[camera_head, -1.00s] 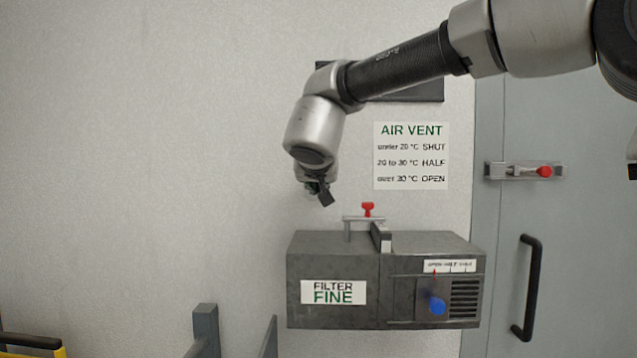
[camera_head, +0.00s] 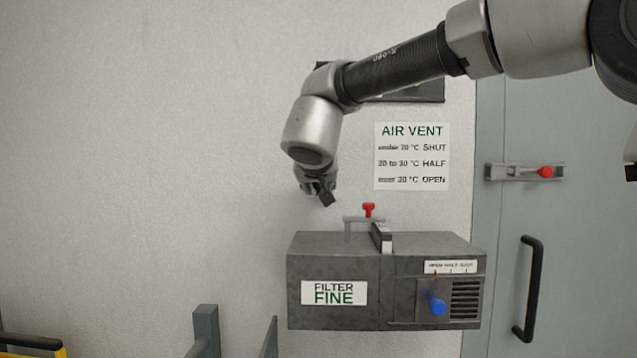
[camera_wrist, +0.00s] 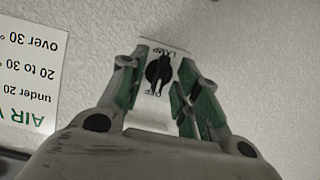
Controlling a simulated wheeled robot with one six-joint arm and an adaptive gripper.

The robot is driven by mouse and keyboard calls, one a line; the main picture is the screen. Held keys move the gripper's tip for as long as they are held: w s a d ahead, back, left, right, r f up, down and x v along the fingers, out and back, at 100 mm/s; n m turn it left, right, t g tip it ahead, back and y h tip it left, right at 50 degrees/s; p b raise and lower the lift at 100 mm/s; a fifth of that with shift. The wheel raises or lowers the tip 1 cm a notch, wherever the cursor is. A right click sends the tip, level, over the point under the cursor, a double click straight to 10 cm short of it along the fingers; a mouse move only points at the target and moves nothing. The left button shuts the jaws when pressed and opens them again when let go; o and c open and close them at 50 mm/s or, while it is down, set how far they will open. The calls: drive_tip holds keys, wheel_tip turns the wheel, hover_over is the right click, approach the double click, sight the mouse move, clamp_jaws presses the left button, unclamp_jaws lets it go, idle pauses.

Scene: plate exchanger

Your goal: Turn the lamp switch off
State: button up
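The lamp switch (camera_wrist: 157,73) shows in the wrist view as a black knob on a pale plate (camera_wrist: 150,118). Its lettering reads upside down: LAMP at the far side and OFF at the near side. The exact way the knob points is hard to tell. My gripper (camera_wrist: 155,75) has its two green-padded fingers apart, one on each side of the knob, with no clear contact visible. In the head view my gripper (camera_head: 320,194) is close to the wall, left of the air vent sign, and the switch is hidden there.
A grey filter box (camera_head: 335,255) with a blue knob (camera_head: 438,307) and a red-topped latch (camera_head: 368,210) is below my gripper. The air vent sign (camera_head: 411,156) is to the right. A grey door (camera_head: 560,240) with a black handle (camera_head: 528,288) stands farther right.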

drive_tip(key=v, duration=1.2)
